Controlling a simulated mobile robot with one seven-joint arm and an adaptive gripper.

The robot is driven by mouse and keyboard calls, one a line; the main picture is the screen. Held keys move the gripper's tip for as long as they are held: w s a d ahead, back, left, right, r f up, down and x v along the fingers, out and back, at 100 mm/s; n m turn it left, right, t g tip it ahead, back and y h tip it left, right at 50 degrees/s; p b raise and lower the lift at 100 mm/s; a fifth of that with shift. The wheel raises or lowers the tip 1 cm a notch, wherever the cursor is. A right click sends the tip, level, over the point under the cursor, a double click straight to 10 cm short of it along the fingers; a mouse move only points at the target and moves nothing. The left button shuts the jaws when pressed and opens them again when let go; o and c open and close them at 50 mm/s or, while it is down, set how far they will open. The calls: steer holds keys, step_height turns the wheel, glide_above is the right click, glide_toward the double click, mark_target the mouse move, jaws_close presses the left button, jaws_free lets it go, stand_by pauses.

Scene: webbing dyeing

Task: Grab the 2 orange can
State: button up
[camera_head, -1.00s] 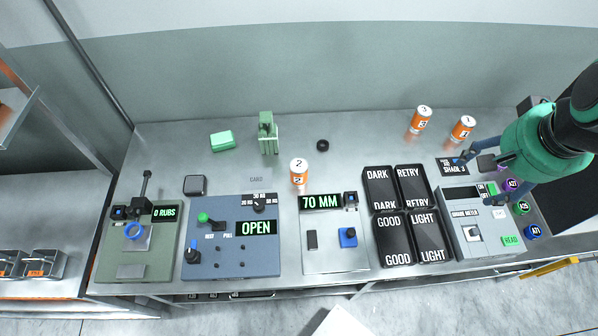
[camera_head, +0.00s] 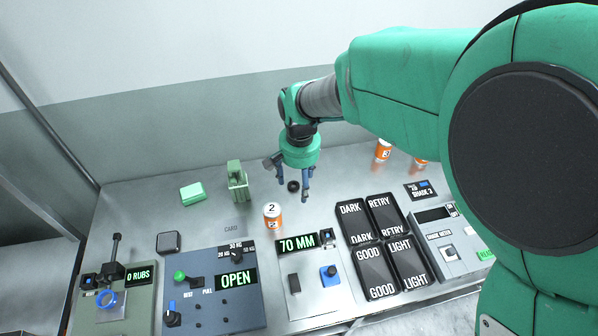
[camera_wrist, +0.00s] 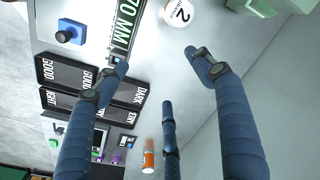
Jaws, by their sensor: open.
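The can marked 2 (camera_head: 272,216), orange with a white top, stands upright on the metal bench behind the 70 MM panel. In the wrist view the same can (camera_wrist: 180,14) shows at the top, cut by the frame edge. My gripper (camera_head: 293,186) is open and empty above the bench, behind and slightly right of can 2, not touching it. In the wrist view its blue fingers (camera_wrist: 160,75) are spread apart, with can 2 beyond their tips. The can marked 3 (camera_head: 383,150) stands farther back right. Another orange can (camera_head: 420,163) is partly hidden by my arm.
The 70 MM panel (camera_head: 301,242) and OPEN panel (camera_head: 237,283) lie in front of can 2. DARK, RETRY, GOOD and LIGHT plates (camera_head: 350,222) lie to the right.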

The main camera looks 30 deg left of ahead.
glide_above(272, 210)
step_height(272, 210, down, 7)
steer(key=shift+a, duration=0.1)
steer(key=shift+f, duration=0.1)
steer(key=shift+f+b, duration=0.4)
steer(key=shift+f, duration=3.8)
steer(key=shift+f+b, duration=0.45)
steer(key=shift+f, duration=2.15)
steer(key=shift+c, duration=0.4)
